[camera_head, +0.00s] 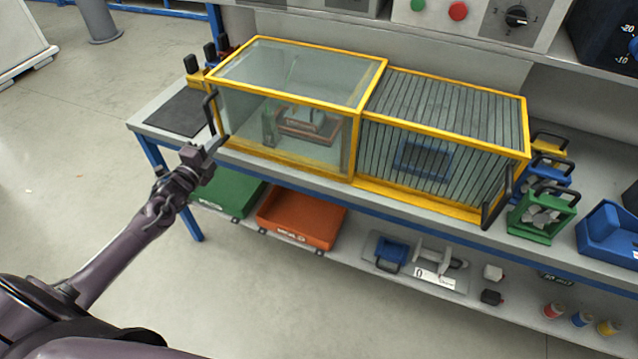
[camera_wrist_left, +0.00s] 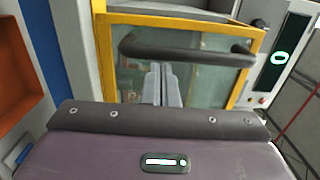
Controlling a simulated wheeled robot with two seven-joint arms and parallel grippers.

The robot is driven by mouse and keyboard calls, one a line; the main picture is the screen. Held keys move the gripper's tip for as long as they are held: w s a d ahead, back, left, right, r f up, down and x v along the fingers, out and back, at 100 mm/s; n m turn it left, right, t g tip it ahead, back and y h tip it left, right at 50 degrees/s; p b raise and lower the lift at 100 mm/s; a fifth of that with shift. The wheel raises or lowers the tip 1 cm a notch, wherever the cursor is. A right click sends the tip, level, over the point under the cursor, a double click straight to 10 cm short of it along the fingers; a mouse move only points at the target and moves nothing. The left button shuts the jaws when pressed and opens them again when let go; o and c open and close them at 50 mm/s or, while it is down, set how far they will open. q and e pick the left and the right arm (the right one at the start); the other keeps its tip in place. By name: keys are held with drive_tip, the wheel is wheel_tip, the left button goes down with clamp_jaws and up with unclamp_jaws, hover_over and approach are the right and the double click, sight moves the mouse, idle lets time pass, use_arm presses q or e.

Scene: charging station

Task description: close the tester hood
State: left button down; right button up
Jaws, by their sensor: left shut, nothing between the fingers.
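The clear hood (camera_head: 300,75), a see-through box with a yellow frame, stands on the left part of the bench with a device (camera_head: 305,125) visible inside. A dark bar handle (camera_head: 210,112) sits at its left front corner. The hood's yellow frame (camera_wrist_left: 180,20) and the handle (camera_wrist_left: 185,48) show in the left wrist view. My left gripper (camera_head: 219,144) is just below and in front of the handle, shut and empty. Its fingers (camera_wrist_left: 161,84) lie together below the bar in the wrist view; I cannot tell whether they touch it. My right gripper is out of view.
A slatted yellow-framed box (camera_head: 440,110) adjoins the hood on the right, with its own dark handle (camera_head: 497,198). Green (camera_head: 228,192) and orange (camera_head: 300,217) bins sit on the lower shelf. A dark mat (camera_head: 180,112) lies left of the hood.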

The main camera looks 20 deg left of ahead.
use_arm(q)
drive_tip(key=shift+a+b, duration=0.35)
drive_tip(key=shift+a, duration=0.9)
drive_tip(key=shift+a+r, duration=0.1)
drive_tip(key=shift+r, duration=0.05)
